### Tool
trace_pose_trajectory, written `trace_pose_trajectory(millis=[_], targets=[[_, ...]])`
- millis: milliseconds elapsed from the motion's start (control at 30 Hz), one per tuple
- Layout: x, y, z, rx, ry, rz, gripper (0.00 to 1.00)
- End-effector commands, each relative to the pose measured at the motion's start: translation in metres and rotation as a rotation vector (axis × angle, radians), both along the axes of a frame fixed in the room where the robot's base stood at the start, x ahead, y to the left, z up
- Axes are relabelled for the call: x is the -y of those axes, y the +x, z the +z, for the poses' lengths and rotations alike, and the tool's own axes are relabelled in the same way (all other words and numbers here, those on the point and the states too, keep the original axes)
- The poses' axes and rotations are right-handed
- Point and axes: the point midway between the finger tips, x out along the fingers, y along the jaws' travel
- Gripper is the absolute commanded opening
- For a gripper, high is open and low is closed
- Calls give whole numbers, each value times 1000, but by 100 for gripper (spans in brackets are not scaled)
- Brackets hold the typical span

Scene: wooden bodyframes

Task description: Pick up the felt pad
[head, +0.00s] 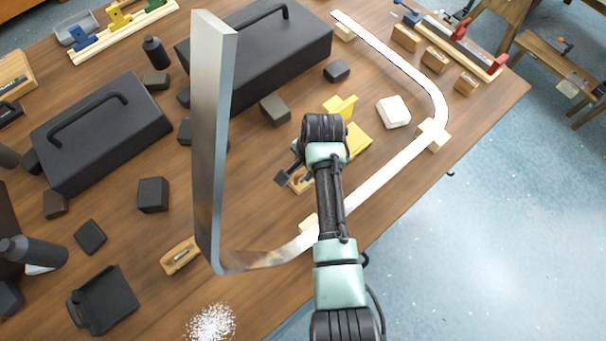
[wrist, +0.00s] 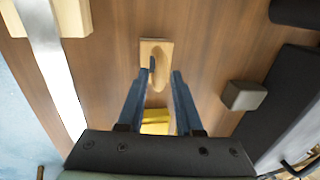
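No object is clearly recognisable as the felt pad. A small wooden block (wrist: 156,48) with a dark spot on it lies on the table under my gripper (wrist: 160,73). In the head view this wooden block (head: 300,181) is partly hidden by my arm. My gripper is open, pointing down, with its two fingertips apart on either side of the block's near end. Nothing is visibly held. A white rounded block (head: 393,111) and a dark grey-brown block (head: 275,110) lie nearby; the grey-brown block also shows in the wrist view (wrist: 243,96).
A tall bent metal strip (head: 208,150) rises left of my arm, and its band (head: 390,172) curves around the work area. Yellow pieces (head: 358,139) lie beside my wrist. Black cases (head: 100,130) and several dark blocks fill the left. Blue floor lies beyond the table's right edge.

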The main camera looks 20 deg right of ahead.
Motion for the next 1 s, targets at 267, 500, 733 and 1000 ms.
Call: trace_pose_trajectory(millis=[267, 500, 733, 1000], targets=[[-1, 6, -26, -1, -1, 0, 34], [-1, 6, -29, 1, -1, 0, 34], [-1, 6, -29, 0, -1, 0, 4], [-1, 6, -28, 1, -1, 0, 0]])
